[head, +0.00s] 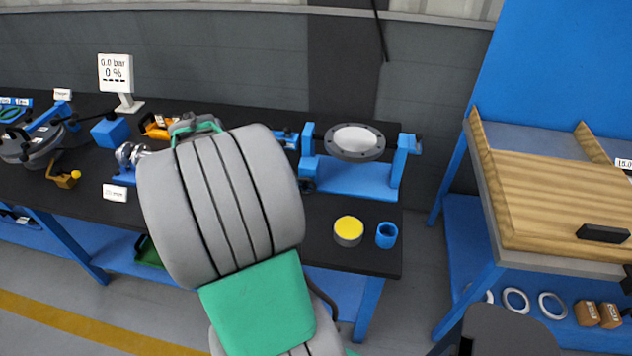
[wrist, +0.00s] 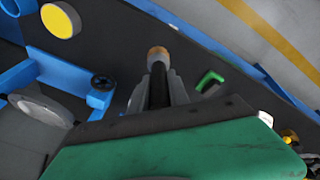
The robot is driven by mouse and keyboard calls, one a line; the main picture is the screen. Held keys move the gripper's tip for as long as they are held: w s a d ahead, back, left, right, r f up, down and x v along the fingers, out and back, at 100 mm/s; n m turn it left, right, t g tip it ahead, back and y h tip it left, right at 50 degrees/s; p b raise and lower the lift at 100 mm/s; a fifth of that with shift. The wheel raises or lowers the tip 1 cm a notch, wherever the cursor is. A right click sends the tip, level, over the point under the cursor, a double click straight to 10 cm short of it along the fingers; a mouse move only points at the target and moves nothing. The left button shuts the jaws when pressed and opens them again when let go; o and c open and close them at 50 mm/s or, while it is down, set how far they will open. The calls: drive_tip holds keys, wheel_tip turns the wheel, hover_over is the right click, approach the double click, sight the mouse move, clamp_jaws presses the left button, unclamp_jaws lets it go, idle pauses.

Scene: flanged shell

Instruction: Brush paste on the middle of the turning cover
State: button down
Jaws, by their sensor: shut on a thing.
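In the wrist view the cover (wrist: 42,110) is at the left, apart from my gripper. My gripper (wrist: 158,88) is shut on a brush (wrist: 158,58) with a dark handle and a tan tip. Whether the tip carries paste I cannot tell. A round tin with a yellow top (head: 348,229), seemingly the paste, stands in front of the cover; it also shows in the wrist view (wrist: 61,20). My arm hides the gripper in the head view.
A blue cup (head: 386,235) stands right of the tin near the bench edge. A dark handwheel (wrist: 102,82) is on the stand. A gauge display (head: 116,75) and several tools fill the bench's left. A wooden-topped table (head: 550,195) stands at the right, past a gap.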

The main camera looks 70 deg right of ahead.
drive_tip(key=s+d+f+m+g+h+p, duration=0.1)
drive_tip(key=s+d+m+g, duration=0.15)
drive_tip(key=s+d, duration=0.65)
drive_tip(key=s+d+m+g+p, duration=0.1)
drive_tip(key=s+d+m, duration=0.3)
drive_tip(key=s, duration=1)
wheel_tip(320, 180, down, 6)
drive_tip(key=d+n+b, duration=0.1)
drive_tip(key=b, duration=0.2)
drive_tip(key=shift+w+d+b, duration=0.15)
drive_tip(key=shift+w+b, duration=0.05)
drive_tip(key=shift+b, duration=0.2)
drive_tip(key=shift+f+n+b, duration=0.25)
drive_tip(key=shift+f+b, duration=0.25)
drive_tip(key=shift+f, duration=0.15)
drive_tip(key=shift+r, duration=0.1)
wheel_tip(320, 180, up, 7)
drive_tip(key=p, duration=0.4)
drive_tip(key=shift+p, duration=0.4)
